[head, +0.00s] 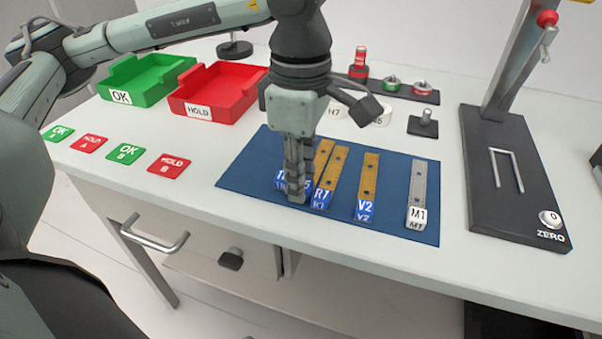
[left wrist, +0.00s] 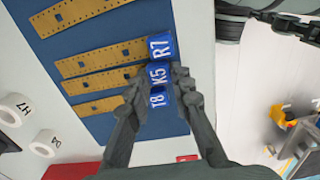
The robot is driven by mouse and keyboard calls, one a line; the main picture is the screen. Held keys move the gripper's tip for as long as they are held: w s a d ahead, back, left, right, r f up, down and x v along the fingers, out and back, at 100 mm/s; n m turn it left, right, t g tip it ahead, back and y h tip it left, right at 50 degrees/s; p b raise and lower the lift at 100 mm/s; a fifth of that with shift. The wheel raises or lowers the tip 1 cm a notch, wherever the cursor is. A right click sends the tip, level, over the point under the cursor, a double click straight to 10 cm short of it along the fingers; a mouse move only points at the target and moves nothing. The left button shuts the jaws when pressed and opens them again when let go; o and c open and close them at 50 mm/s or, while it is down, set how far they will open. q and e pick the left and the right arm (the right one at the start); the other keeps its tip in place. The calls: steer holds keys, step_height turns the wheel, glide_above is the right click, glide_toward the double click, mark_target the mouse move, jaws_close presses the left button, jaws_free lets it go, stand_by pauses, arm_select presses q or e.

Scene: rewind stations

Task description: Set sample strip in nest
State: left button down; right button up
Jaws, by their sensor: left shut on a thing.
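My left gripper (head: 297,196) is down at the front edge of the blue mat (head: 238,172). It is shut on the blue-labelled end of sample strip K5 (left wrist: 159,75), which shows between the fingertips (left wrist: 158,82) in the left wrist view. The strip lies flat on the mat, partly hidden behind the gripper in the head view. Strip T8 (left wrist: 95,107) lies close on one side and strip R7 (left wrist: 105,58) on the other. Strip V2 (head: 369,175) and grey strip M1 (head: 418,183) lie further right. Which part is the nest I cannot tell. My right gripper is out of view.
A black stand (head: 505,200) with a metal post and a ZERO button is at the right. Green OK (head: 150,82) and red HOLD (head: 222,88) trays stand back left. Several green and red cards lie at the front left. White rings stand behind the mat.

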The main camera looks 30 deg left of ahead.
arm_select(q)
steer(key=c, duration=1.3)
jaws_free()
steer(key=shift+c, duration=0.2)
